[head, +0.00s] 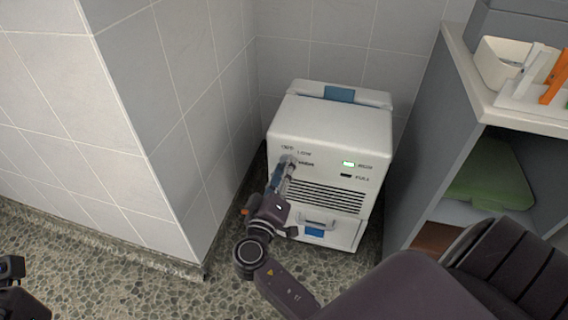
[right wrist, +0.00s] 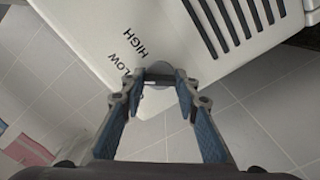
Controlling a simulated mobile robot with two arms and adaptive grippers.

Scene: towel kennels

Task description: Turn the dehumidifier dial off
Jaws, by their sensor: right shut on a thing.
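The white dehumidifier (head: 330,120) stands on the floor in the corner between the tiled walls. Its grey dial (head: 289,160) is at the upper left of its front, beside small labels for OFF, LOW and HIGH. My right gripper (head: 284,172) reaches up to the dial and is shut on it. In the right wrist view the dial (right wrist: 158,73) shows at the fingertips (right wrist: 160,82), with LOW and HIGH printed close by. The fingers partly hide the dial, so its setting is unclear. Part of my left gripper (head: 12,270) shows at the lower left edge; its jaws are unclear.
A green lamp (head: 348,164) is lit on the front, above a dark FULL lamp (head: 345,175). Below are a vent grille (head: 328,197) and a drawer handle (head: 316,221). A grey shelf unit (head: 425,130) stands close on the right, holding a white bin (head: 498,65).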

